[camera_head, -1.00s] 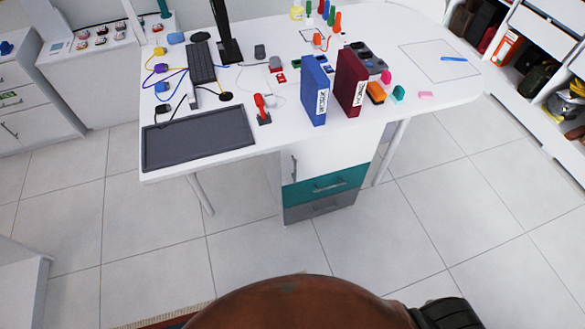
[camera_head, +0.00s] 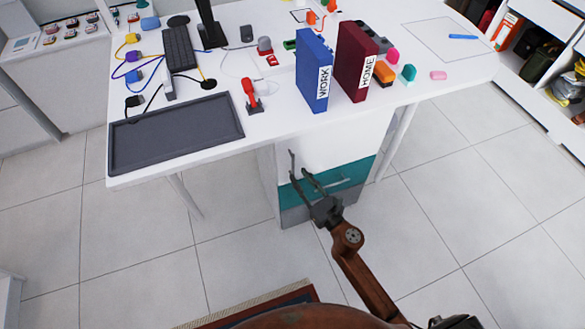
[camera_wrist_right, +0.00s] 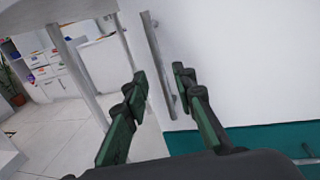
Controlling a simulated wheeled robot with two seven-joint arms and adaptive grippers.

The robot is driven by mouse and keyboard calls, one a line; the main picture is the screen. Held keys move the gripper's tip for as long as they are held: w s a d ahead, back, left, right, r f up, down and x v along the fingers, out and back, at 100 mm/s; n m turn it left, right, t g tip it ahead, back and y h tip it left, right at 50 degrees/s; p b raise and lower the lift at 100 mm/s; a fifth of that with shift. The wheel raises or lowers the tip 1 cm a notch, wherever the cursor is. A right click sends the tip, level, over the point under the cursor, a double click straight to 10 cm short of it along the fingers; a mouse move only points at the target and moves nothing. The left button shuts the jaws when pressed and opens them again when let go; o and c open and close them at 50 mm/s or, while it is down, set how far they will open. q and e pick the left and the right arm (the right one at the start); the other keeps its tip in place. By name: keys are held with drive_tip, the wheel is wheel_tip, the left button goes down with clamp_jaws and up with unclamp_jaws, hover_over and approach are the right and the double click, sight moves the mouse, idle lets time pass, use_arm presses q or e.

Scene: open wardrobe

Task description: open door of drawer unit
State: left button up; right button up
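The drawer unit (camera_head: 269,176) stands under the white desk. Its upper part is a white door (camera_head: 338,142) that is closed, with a vertical grey handle (camera_head: 292,163) near its left edge. Below it are a teal drawer and a grey drawer, both shut. My right gripper (camera_head: 302,176) is in front of the unit beside the door handle. In the right wrist view, the right gripper (camera_wrist_right: 159,80) is open, and the handle (camera_wrist_right: 157,62) shows between its fingers, with nothing gripped. Whether a finger touches the handle I cannot tell. My left gripper is out of view.
The white desk (camera_head: 225,163) above holds a grey tray (camera_head: 176,133), a blue binder (camera_head: 312,75), a dark red binder (camera_head: 354,62) and small items. Desk legs stand on both sides of the unit. Tiled floor (camera_head: 440,235) is clear to the right. A rug edge lies below.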

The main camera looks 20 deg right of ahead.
sight(293, 169)
drive_tip(key=x, duration=0.5)
drive_tip(key=shift+w+f, duration=0.1)
drive_tip(key=shift+c, duration=0.5)
clamp_jaws()
